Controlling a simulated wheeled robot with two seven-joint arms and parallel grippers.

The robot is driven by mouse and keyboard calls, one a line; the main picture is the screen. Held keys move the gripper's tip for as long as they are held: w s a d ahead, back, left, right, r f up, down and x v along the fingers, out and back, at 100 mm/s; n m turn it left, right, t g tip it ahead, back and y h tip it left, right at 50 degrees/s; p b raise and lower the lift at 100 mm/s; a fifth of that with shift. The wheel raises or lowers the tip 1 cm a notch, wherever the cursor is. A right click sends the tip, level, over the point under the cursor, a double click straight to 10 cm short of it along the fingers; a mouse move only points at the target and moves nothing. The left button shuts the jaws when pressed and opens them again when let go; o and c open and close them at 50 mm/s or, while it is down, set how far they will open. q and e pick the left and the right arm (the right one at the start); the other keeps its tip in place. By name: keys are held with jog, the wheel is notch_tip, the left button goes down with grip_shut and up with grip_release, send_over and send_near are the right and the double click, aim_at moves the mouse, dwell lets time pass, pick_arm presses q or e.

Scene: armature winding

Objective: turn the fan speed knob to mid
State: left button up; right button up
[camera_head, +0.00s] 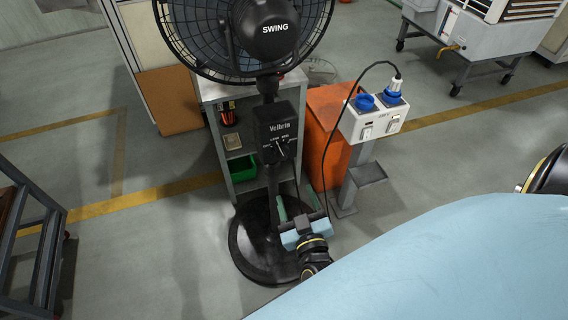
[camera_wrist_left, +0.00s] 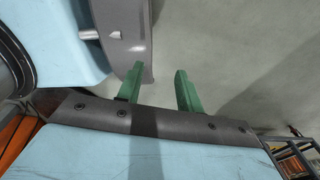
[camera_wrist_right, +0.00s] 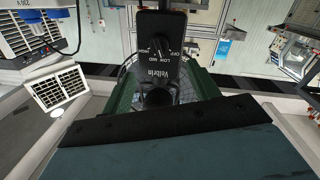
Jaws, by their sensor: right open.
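The black pedestal fan stands upright, with its control box (camera_head: 268,122) below the fan head in the head view. The speed knob (camera_head: 281,148) is on the front of this box, with printed settings around it. In the right wrist view the box (camera_wrist_right: 150,22) appears upside down, with the knob (camera_wrist_right: 160,45) and the OFF, LOW and MID marks. I cannot tell exactly which mark the knob points at. My right gripper (camera_head: 297,198) is open and empty, below the box and apart from the knob. My left gripper (camera_wrist_left: 160,76) shows only in its wrist view, open and empty above the floor.
Behind the fan stand a grey shelf (camera_head: 239,188) with a green bin (camera_head: 242,168) and an orange cabinet (camera_head: 325,105). A socket post (camera_head: 360,178) with blue plugs and a black cable is to the right. The fan's round base (camera_head: 246,250) lies under my right gripper.

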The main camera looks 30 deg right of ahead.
aim_at(284, 157)
pick_arm(q)
jog(key=shift+a+f+b, duration=0.85)
jog(key=shift+a, duration=0.15)
pick_arm(e)
jog(key=x, duration=1.3)
jog(key=shift+w+d+r, duration=0.15)
pick_arm(q)
jog(key=shift+d, duration=0.1)
jog(key=shift+w+d, duration=0.1)
jog(key=shift+w, duration=0.1)
pick_arm(e)
jog(key=c, duration=1)
